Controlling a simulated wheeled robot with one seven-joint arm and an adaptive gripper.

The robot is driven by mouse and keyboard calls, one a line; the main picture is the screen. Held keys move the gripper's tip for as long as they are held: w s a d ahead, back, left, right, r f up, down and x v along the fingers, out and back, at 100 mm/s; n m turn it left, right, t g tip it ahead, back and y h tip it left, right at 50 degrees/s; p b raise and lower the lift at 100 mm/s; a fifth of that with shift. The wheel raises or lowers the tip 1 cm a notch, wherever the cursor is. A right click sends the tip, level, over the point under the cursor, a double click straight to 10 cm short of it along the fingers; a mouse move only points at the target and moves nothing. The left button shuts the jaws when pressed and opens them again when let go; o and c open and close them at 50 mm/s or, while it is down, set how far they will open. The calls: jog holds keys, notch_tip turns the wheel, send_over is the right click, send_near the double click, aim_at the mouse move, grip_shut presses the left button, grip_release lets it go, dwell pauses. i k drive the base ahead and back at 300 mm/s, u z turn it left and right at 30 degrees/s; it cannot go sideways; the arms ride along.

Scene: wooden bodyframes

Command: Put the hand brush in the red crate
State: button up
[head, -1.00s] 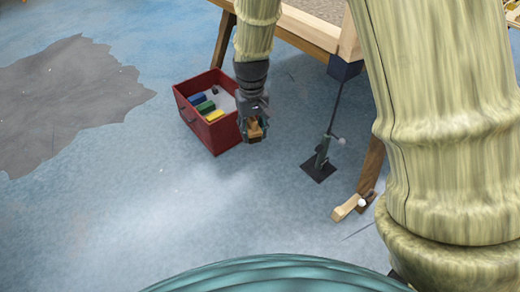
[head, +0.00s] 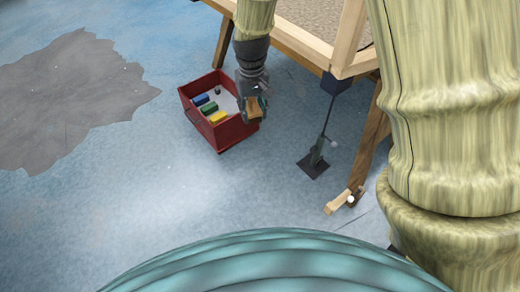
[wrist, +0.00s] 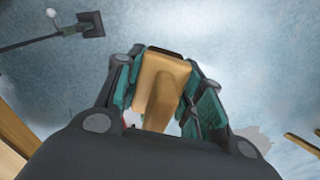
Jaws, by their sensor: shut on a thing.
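The hand brush (wrist: 166,80), with a tan wooden body and a dark edge at its far end, is held between the fingers of my gripper (wrist: 160,85) in the wrist view. In the head view the brush (head: 255,106) shows as a small tan piece in my gripper (head: 254,110). The red crate (head: 224,136) stands on the floor, upright, just left of and partly behind my gripper. My gripper overlaps the crate's right side in this view; its height over the floor is hard to tell.
Inside the crate lie a blue block (head: 201,99), a green block (head: 209,108), a yellow block (head: 218,118) and a small dark item. A wooden frame table (head: 300,45) stands behind. A dark jack-like stand (head: 316,160) and a wooden plane-like tool (head: 342,203) are to the right.

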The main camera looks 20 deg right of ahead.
aim_at(236, 112)
jog(key=z, duration=0.15)
jog(key=i, duration=1.7)
jog(key=u, duration=0.15)
